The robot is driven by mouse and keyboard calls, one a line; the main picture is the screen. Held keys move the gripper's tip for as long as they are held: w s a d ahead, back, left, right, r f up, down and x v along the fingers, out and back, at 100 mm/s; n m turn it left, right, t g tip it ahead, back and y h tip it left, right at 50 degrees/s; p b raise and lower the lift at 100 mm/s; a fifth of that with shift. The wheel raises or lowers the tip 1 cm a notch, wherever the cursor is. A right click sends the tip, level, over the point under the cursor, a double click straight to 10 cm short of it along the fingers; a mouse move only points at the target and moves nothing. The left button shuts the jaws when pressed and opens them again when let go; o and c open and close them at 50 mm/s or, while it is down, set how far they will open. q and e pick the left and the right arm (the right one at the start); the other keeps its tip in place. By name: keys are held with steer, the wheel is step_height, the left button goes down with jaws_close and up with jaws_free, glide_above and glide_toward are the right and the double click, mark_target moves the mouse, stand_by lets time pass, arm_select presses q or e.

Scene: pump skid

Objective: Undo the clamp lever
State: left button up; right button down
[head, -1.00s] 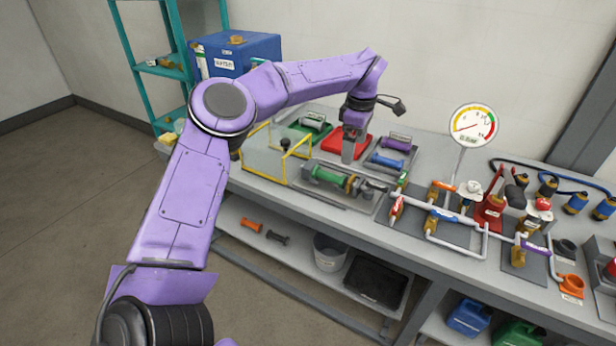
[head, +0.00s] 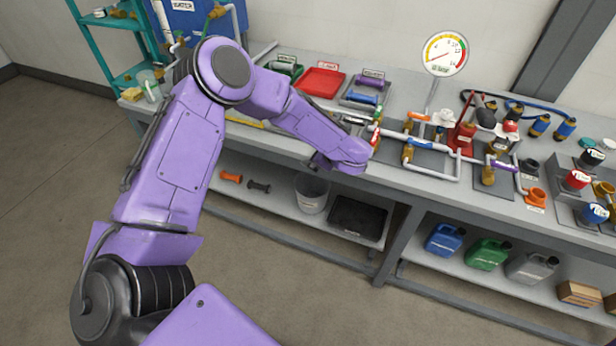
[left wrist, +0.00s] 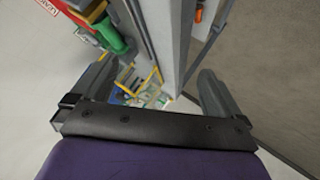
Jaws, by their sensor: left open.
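I cannot make out the clamp lever in either view now. In the head view my left arm covers the part of the bench where the green cylinder unit stood a second ago. In the left wrist view part of a green cylinder (left wrist: 108,32) shows at upper left, beyond the left finger. My left gripper (left wrist: 155,70) is open, with its two fingers wide apart and nothing between them. The bench's grey front edge lies beyond the gap. My right gripper is not in view.
A red tray (head: 320,82) and a grey tray with purple and blue cylinders (head: 360,97) lie at the back. Pipework with valves (head: 430,143) and a round gauge (head: 444,54) stand to the right. A lower shelf holds a bucket (head: 311,194) and a black tray (head: 357,221).

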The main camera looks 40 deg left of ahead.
arm_select(q)
steer(key=s+d+f+m+t+h+b, duration=0.1)
steer(key=s+d+f+m, duration=0.1)
steer(key=s+f, duration=0.4)
steer(key=s+d+f+m+t+h+b, duration=0.1)
steer(key=s+d+f+m+h, duration=0.1)
steer(key=s+f, duration=0.4)
step_height(320, 180, down, 4)
steer(key=d+m, duration=0.1)
steer(key=m, duration=0.1)
steer(key=shift+s+d+r+m+b, duration=0.15)
steer(key=shift+d+r+m+b, duration=0.15)
steer(key=shift+m, duration=0.1)
steer(key=shift+d+t, duration=0.1)
steer(key=shift+t, duration=0.2)
